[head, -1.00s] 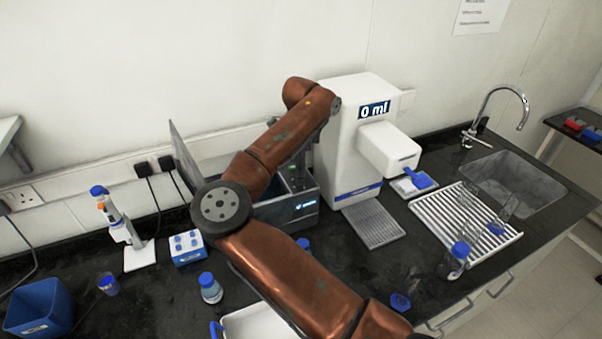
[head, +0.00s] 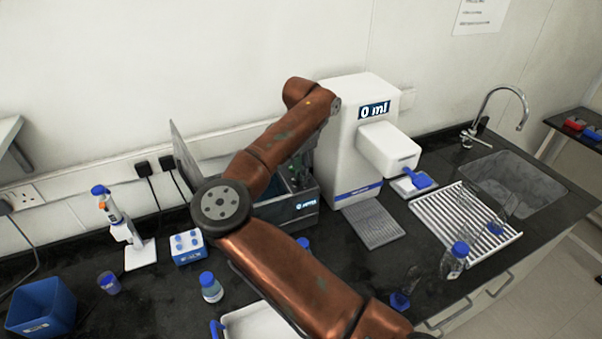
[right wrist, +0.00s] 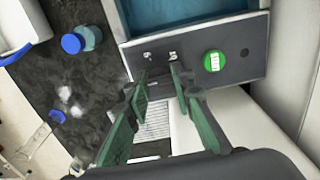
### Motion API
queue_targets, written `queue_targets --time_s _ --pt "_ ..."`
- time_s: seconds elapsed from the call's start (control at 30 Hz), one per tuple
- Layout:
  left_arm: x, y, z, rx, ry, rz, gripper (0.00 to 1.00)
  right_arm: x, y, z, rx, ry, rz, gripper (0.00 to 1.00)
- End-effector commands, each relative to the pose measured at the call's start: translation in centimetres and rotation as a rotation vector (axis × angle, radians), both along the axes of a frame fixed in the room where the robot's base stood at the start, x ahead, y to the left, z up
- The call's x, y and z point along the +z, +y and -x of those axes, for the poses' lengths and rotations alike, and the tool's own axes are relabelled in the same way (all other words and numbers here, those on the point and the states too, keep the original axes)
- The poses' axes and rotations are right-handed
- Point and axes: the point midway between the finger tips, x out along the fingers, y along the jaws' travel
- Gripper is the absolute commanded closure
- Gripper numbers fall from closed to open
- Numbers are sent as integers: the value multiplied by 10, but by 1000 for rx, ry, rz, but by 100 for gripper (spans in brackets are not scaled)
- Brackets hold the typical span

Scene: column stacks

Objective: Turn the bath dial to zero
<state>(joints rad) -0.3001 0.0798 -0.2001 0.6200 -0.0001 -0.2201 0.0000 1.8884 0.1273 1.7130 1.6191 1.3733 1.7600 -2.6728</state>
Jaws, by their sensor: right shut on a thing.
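The bath is a grey box with blue water inside; in the head view its front panel (head: 307,206) shows below my right arm, and its lid (head: 184,152) stands open. In the right wrist view the dark front panel (right wrist: 192,72) carries small white marks and a round green piece with a white label (right wrist: 214,60). My right gripper (right wrist: 161,70) is at this panel, left of the green piece, shut on the bath dial, which its fingers mostly hide. In the head view the arm covers much of the bath. My left gripper is out of view.
A white dispenser (head: 350,130) reading 0 ml stands right of the bath, with a grey drip grid (head: 373,223) before it. A blue-capped bottle (head: 211,288), a blue rack (head: 188,248) and a white tray (head: 255,322) stand near the arm. A drying rack (head: 465,222) lies right.

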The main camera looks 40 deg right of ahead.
Motion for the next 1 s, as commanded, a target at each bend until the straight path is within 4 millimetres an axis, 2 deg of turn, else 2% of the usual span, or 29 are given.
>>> queue_targets --time_s 0.27,0.3,0.53,0.83,1.0 --pt "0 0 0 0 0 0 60 3 -1 -2 2 -7 5 100" --pt "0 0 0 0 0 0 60 3 -1 -2 2 -7 5 77" --pt "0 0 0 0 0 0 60 1 0 -1 1 -3 3 61" --pt "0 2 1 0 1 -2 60 2 0 0 0 -2 2 60" --pt "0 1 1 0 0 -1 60 19 0 -1 1 -3 2 60"
